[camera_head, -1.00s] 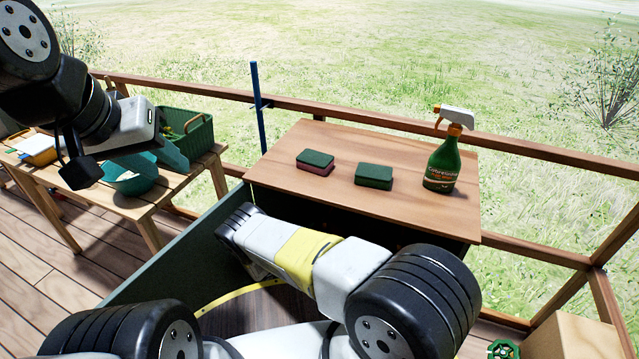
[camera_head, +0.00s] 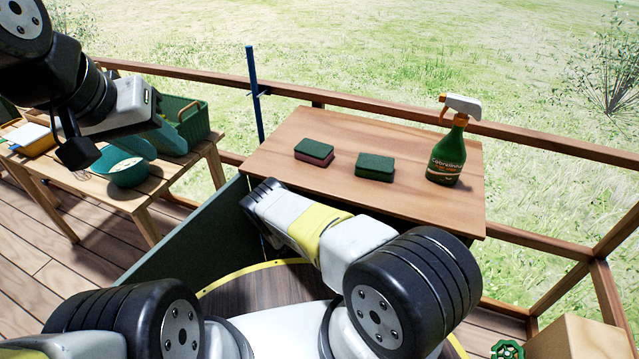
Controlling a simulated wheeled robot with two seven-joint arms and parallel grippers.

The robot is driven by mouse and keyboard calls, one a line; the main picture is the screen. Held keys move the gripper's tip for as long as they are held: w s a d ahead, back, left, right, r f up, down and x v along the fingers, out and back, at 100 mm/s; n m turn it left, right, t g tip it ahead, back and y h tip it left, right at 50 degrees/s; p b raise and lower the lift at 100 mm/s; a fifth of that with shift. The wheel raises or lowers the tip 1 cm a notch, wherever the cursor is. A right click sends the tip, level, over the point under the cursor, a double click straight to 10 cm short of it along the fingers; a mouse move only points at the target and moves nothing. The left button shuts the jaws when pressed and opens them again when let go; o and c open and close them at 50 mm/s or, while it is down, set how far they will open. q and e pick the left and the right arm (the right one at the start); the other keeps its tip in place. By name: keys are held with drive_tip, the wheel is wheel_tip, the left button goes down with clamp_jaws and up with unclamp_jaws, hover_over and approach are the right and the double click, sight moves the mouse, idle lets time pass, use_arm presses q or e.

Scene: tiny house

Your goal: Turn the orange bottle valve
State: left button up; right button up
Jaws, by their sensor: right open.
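A green spray bottle (camera_head: 446,161) with an orange collar and a white-and-orange spray head stands upright on the right end of the wooden table (camera_head: 400,205). My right gripper (camera_head: 262,192) is at the table's near left edge, well left of the bottle and apart from it. It is open and seen end-on, so its fingers barely show. My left gripper (camera_head: 82,152) is at the upper left, far from the bottle, and its jaws cannot be made out. A green valve wheel (camera_head: 507,349) shows at the bottom right; I see no orange valve apart from the bottle's collar.
Two green sponges, one on the left (camera_head: 314,152) and one in the middle (camera_head: 375,167), lie on the table. A side bench (camera_head: 110,192) holds a bowl and a green basket (camera_head: 182,120). A wooden railing (camera_head: 540,143) runs behind. A cardboard box (camera_head: 580,338) stands at lower right.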

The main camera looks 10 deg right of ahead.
clamp_jaws()
drive_tip(key=shift+n+t+y, duration=0.3)
drive_tip(key=shift+t, duration=0.1)
drive_tip(key=n+t+y, duration=0.2)
drive_tip(key=t+y, duration=0.1)
drive_tip(key=shift+w+a+n, duration=0.25)
drive_tip(key=shift+a+n, duration=0.05)
drive_tip(key=shift+n, duration=0.1)
drive_tip(key=n+t+y, duration=0.2)
drive_tip(key=y, duration=0.1)
drive_tip(key=n+t+y, duration=0.1)
drive_tip(key=y, duration=0.1)
drive_tip(key=shift+w+a+n, duration=0.2)
drive_tip(key=shift+a+n, duration=0.1)
drive_tip(key=n+y, duration=0.2)
drive_tip(key=y, duration=0.1)
drive_tip(key=n+t+y, duration=0.1)
drive_tip(key=shift+w+a+y, duration=0.15)
drive_tip(key=shift+a+y, duration=0.2)
drive_tip(key=shift+y, duration=0.05)
drive_tip(key=shift+a+n+y, duration=0.2)
drive_tip(key=shift+n+y, duration=0.4)
drive_tip(key=shift+y, duration=0.25)
drive_tip(key=shift+a+n+y, duration=0.2)
drive_tip(key=shift+n+y, duration=0.4)
drive_tip(key=shift+y, duration=0.25)
